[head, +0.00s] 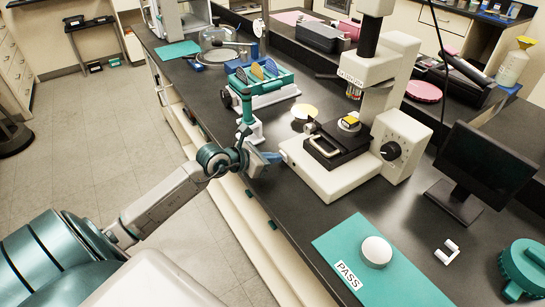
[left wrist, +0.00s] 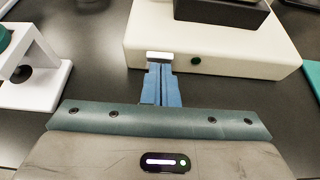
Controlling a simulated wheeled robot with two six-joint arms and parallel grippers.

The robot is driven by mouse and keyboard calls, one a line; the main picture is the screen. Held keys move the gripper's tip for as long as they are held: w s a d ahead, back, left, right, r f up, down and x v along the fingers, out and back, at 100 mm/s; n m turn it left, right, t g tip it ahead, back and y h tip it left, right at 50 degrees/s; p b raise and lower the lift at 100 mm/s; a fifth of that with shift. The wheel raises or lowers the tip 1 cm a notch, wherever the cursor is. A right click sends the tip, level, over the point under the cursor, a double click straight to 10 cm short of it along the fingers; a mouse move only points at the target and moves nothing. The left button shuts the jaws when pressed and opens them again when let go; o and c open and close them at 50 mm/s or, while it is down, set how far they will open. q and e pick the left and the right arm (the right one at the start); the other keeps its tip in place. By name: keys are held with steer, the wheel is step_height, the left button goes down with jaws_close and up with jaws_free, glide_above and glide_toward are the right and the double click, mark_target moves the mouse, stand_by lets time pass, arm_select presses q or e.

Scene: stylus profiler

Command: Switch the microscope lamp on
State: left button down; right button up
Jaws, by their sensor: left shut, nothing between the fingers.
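The cream microscope (head: 330,178) stands on the dark bench, with a black stage and a black dial (head: 390,151) on its right side. Its base also fills the top of the left wrist view (left wrist: 235,58). On the base's near face are a small pale switch-like piece (left wrist: 158,57) and a dark green round spot (left wrist: 196,61), which looks unlit. My left gripper (head: 272,157) is at the base's left edge. Its blue fingers (left wrist: 161,68) are shut and empty, with their tips right at the pale piece; I cannot tell if they touch it. My right gripper is out of view.
A teal and white rack (head: 262,100) with coloured discs stands behind my left gripper. A teal PASS mat (head: 400,285) with a white round piece lies at the front. A dark monitor (head: 475,165) stands right of the microscope. Bare bench lies between mat and microscope.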

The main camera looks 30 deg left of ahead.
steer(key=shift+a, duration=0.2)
arm_select(q)
steer(key=shift+w+d+r, duration=0.1)
steer(key=shift+w+r, duration=0.2)
steer(key=shift+w, duration=0.05)
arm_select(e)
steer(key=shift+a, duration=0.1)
arm_select(q)
steer(key=shift+r, duration=0.1)
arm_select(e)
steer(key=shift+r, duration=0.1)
arm_select(q)
steer(key=shift+r+p, duration=0.7)
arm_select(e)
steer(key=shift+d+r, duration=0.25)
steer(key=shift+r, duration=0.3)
arm_select(q)
steer(key=shift+f, duration=0.1)
